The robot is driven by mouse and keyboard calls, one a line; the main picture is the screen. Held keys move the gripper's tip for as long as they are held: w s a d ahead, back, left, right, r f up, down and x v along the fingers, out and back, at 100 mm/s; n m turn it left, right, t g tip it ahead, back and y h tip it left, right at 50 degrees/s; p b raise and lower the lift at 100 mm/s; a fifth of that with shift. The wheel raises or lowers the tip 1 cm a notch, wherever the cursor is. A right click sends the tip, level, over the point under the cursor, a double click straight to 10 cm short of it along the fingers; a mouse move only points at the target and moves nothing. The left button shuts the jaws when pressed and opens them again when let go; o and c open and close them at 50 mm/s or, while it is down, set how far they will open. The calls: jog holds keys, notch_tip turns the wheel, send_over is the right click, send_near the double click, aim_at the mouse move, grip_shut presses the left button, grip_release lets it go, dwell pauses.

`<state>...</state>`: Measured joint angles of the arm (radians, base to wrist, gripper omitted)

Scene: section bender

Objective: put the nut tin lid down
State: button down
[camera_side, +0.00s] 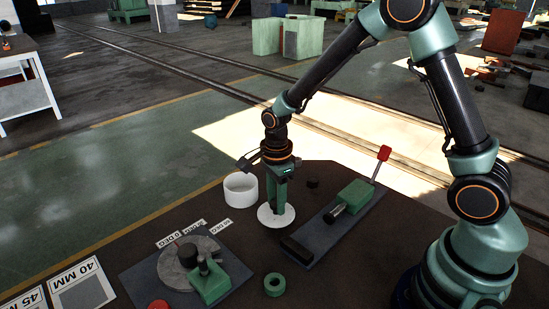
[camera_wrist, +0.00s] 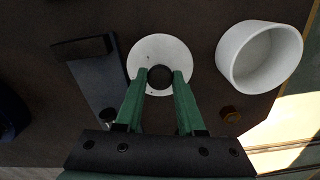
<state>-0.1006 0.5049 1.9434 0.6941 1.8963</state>
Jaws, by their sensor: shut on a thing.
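The nut tin lid (camera_side: 285,219) is a flat white disc with a dark knob in its middle. In the wrist view the lid (camera_wrist: 152,44) lies level between my fingertips. My gripper (camera_side: 277,205) points straight down and is shut on the lid's dark knob (camera_wrist: 160,76); the fingers (camera_wrist: 161,78) press it from both sides. The lid is at or just above the dark bench top; I cannot tell if it touches. The nut tin (camera_side: 241,190), a white open cup, stands left of the lid, apart from it. It also shows in the wrist view (camera_wrist: 232,66).
A green clamp (camera_side: 354,196) with a red-knobbed lever (camera_side: 384,153) is on a plate to the right. A bender with a grey disc (camera_side: 176,270) stands front left. A green ring (camera_side: 275,285) lies in front. A small dark piece (camera_side: 313,183) lies behind the lid.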

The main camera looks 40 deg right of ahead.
jog(key=shift+f, duration=1.05)
jog(key=c, duration=0.5)
grip_release()
jog(key=shift+f, duration=0.1)
notch_tip(320, 180, up, 12)
jog(key=s+d+r+n+t, duration=0.1)
jog(key=s+r+n+t, duration=0.1)
jog(key=n, duration=0.5)
jog(key=s+d+r+n+t, duration=0.1)
jog(key=s+r+n, duration=0.4)
jog(key=n, duration=0.1)
jog(key=s+d+r+n+t, duration=0.2)
jog(key=s+r+n, duration=0.1)
jog(key=n, duration=0.4)
jog(key=shift+s+r+n+t, duration=0.25)
jog(key=shift+s+n+t, duration=0.05)
jog(key=shift+s, duration=0.2)
